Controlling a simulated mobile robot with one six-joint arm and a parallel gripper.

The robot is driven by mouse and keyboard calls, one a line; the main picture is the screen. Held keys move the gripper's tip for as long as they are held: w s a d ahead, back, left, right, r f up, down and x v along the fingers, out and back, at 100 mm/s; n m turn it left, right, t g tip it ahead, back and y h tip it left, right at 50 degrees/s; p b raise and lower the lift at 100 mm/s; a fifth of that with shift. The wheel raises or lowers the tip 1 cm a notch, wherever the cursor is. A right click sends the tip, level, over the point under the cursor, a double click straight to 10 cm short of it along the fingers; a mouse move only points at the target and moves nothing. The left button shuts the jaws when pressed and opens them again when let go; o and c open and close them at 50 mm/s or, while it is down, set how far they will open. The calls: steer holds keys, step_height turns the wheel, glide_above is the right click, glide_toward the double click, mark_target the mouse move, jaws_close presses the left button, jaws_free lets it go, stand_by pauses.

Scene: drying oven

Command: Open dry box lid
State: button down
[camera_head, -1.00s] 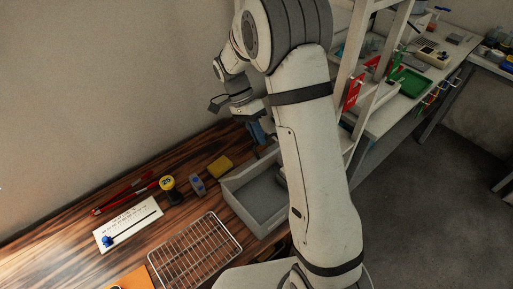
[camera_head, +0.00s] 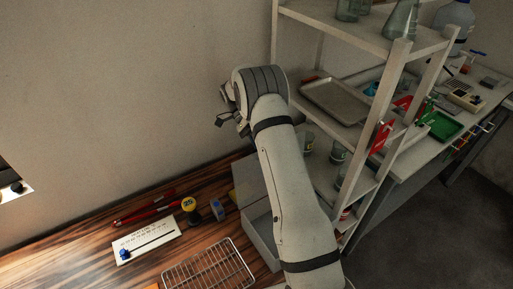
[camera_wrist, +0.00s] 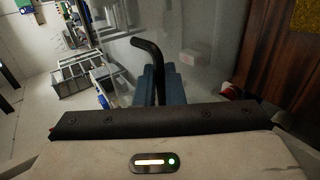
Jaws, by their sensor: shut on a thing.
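The dry box (camera_head: 253,195) is a pale grey box on the wooden bench in the head view, partly hidden behind my arm. In the wrist view, my gripper (camera_wrist: 162,78) has blue fingers closed around a black, bent handle (camera_wrist: 150,55). A pale, see-through panel (camera_wrist: 212,35), which looks like the lid, lies behind the handle. How far it is tilted is hard to tell. My gripper's fingers are hidden behind the arm in the head view.
A metal shelf rack (camera_head: 375,155) with trays and glassware stands close to my arm's right. A wire rack (camera_head: 208,268), a white panel (camera_head: 146,240), a yellow-topped black object (camera_head: 189,206) and red tools (camera_head: 150,206) lie on the bench. The wall is behind.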

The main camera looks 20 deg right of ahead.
steer(key=shift+d+f, duration=0.1)
steer(key=shift+f, duration=0.3)
steer(key=c, duration=1.7)
jaws_free()
steer(key=shift+w+d, duration=0.1)
steer(key=shift+d, duration=0.05)
steer(key=shift+o, duration=0.9)
steer(key=shift+r, duration=0.2)
steer(key=shift+r, duration=0.1)
step_height(320, 180, up, 10)
steer(key=p, duration=0.1)
